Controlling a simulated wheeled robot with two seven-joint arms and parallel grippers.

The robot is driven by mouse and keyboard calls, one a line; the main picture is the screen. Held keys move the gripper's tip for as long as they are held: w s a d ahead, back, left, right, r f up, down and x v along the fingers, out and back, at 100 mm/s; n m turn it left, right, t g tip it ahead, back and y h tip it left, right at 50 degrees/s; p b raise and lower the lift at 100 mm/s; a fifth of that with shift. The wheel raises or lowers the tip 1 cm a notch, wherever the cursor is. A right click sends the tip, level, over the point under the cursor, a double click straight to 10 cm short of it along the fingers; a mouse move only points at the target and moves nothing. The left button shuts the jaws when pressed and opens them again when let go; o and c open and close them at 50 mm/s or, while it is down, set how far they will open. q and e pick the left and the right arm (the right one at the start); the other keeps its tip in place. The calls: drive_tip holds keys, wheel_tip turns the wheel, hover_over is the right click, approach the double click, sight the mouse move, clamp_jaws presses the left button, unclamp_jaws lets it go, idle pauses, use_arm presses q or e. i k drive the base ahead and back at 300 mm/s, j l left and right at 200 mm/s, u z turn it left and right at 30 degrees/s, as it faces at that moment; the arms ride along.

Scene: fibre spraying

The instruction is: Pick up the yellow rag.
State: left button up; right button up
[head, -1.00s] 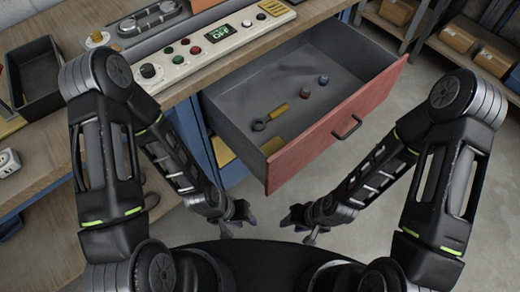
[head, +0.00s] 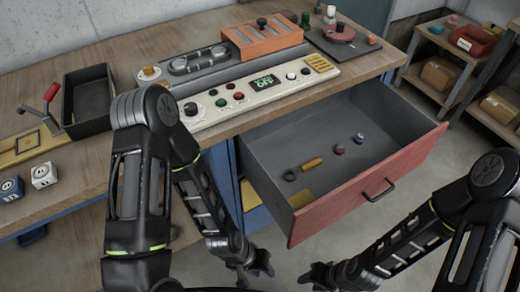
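A flat yellow piece (head: 301,199) lies in the front left corner of the open drawer (head: 350,115); it may be the yellow rag, but I cannot be sure at this size. A second yellow patch (head: 249,195) shows beside the drawer, low under the bench. My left gripper (head: 258,270) hangs in front of the drawer, low in the head view, with its dark fingers apart and nothing seen between them. My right gripper (head: 315,276) is a little to the right of it, also with fingers apart and empty. Both are clear of the yellow pieces.
The drawer, with a red front (head: 370,190), also holds a yellow-handled ring tool (head: 311,163) and two small knobs. The bench carries a control panel (head: 260,95), a black tray (head: 88,100), an orange block (head: 262,38) and a red-handled crank (head: 48,105). Shelves with boxes (head: 440,73) stand right.

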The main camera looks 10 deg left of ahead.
sight(304, 197)
drive_tip(key=k+z, duration=0.1)
drive_tip(key=k, duration=0.55)
drive_tip(key=z, duration=1.45)
drive_tip(key=k+j, duration=0.1)
drive_tip(key=j, duration=0.2)
drive_tip(key=k+j, duration=0.1)
drive_tip(key=j, duration=0.2)
drive_tip(key=k+j, duration=0.1)
drive_tip(key=j, duration=0.2)
